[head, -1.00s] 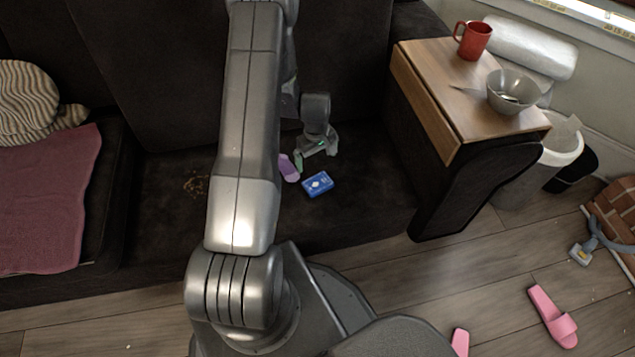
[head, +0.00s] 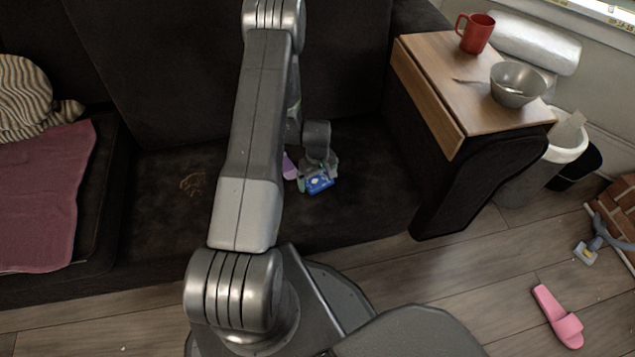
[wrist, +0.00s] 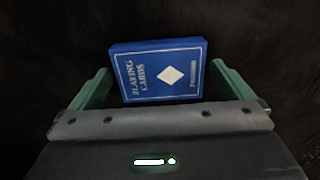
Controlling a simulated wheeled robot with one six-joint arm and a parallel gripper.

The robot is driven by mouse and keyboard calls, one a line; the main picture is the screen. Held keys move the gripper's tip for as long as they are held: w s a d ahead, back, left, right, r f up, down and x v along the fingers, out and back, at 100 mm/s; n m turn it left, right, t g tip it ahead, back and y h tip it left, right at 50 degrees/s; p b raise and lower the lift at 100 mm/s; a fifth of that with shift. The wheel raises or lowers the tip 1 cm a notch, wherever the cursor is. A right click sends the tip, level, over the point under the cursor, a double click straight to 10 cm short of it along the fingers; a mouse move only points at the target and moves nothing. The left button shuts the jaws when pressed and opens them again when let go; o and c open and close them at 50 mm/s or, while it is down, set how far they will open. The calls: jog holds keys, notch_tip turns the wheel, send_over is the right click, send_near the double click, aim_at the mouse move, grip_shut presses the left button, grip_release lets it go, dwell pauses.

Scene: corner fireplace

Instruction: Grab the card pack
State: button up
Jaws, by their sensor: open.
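The blue card pack (head: 319,185) lies flat on the dark sofa seat in the head view. In the wrist view the card pack (wrist: 158,72) shows white "Playing Cards" lettering and a white diamond. My gripper (head: 318,183) is right at the pack, above the seat. In the wrist view the green fingers of my gripper (wrist: 160,88) are apart, one on each side of the pack, with a gap to it on both sides. The near edge of the pack is close to the gripper's palm. I cannot tell the exact height of the fingertips over the seat.
A purple item (head: 289,167) lies just left of my gripper, partly hidden by my arm. A wooden armrest tray (head: 428,88) holds a red mug (head: 476,33) and a grey bowl (head: 516,84). The seat left of the arm is mostly clear.

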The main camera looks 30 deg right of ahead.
jog(key=shift+r, duration=0.1)
jog(key=c, duration=0.9)
